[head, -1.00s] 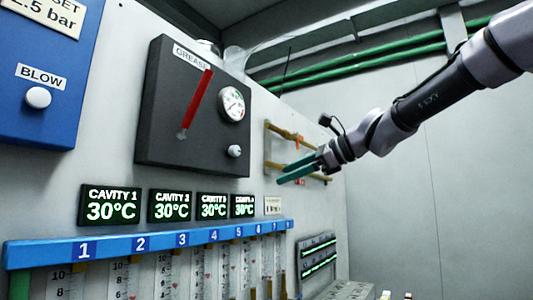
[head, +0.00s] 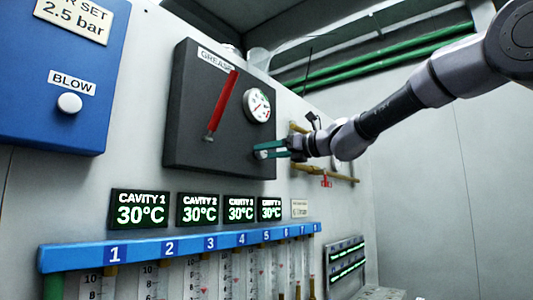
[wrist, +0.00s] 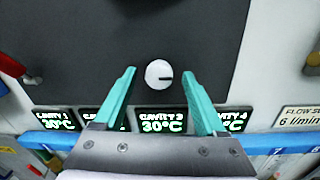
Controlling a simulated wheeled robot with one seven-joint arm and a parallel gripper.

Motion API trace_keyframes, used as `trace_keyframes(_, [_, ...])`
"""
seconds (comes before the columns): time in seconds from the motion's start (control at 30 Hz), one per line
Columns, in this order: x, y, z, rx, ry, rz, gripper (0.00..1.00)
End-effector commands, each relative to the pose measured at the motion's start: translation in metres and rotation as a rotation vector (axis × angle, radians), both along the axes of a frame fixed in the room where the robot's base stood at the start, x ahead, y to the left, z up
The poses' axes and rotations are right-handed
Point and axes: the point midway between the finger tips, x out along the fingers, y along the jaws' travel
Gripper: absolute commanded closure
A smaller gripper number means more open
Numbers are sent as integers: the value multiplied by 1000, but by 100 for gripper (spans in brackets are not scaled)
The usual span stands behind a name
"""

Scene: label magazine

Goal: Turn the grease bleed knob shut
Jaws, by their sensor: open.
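The grease bleed knob (head: 262,154) is a small pale round knob low on the dark grease panel (head: 190,130). In the wrist view my gripper (wrist: 158,80) is open, one finger on each side of the knob, with a gap on both sides. Contact with the knob does not show.
A red lever (head: 223,105) and a pressure gauge (head: 258,104) are on the same panel. Cavity displays (head: 139,208) and a blue numbered rail (head: 180,246) run below. Brass pipes with a red handle (head: 326,180) lie to the right behind my gripper.

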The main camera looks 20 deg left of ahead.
Motion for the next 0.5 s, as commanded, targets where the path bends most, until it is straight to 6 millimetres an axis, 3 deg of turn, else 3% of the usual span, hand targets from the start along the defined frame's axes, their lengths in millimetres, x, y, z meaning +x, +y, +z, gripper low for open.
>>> trace_keyframes(0.13, [3, 10, 0, 0, 0, 1, 27])
trace_keyframes(0.43, [4, 12, 0, 0, -1, 0, 27])
trace_keyframes(0.5, [4, 12, 0, 0, -1, 0, 53])
